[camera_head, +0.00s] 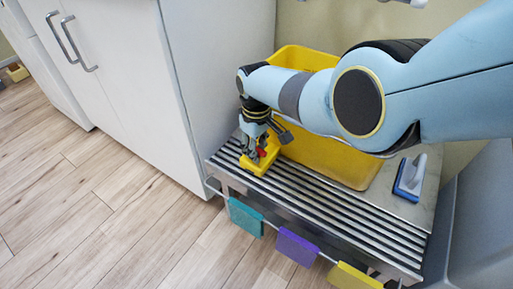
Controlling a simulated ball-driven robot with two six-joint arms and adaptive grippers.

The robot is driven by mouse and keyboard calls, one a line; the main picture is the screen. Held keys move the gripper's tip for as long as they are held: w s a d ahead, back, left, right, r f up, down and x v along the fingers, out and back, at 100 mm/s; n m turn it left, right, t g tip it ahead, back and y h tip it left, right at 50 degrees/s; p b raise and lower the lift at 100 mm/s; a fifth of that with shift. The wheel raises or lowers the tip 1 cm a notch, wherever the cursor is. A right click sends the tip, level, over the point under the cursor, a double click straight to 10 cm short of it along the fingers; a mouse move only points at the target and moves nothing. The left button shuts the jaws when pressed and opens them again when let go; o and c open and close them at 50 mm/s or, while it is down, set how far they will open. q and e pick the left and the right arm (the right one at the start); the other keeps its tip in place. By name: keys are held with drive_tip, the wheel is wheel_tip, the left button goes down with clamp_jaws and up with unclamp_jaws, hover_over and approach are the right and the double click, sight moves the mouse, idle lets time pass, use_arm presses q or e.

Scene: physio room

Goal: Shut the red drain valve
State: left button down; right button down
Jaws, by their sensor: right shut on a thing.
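A small red piece, the drain valve (261,153), shows between the fingers of my right gripper (262,151). It sits at a yellow block-like part (256,168) at the left end of the slatted metal rack, in front of a large yellow tub (335,159). My right gripper points down and is shut on the red valve. The fingers and wrist hide most of the valve, so its turn angle cannot be told. My left gripper is not in view.
The slatted metal rack (340,224) carries a blue-and-white brush-like object (410,177) at right. Teal (245,217), purple (297,248) and yellow (355,277) cloths hang along its front edge. A white cabinet (125,80) stands close on the left. The wooden floor (100,205) in front is clear.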

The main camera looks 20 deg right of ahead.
drive_tip(key=shift+n, duration=0.3)
drive_tip(key=c, duration=1.1)
unclamp_jaws()
drive_tip(key=shift+c, duration=0.2)
wheel_tip(320, 180, up, 12)
drive_tip(key=shift+f, duration=0.1)
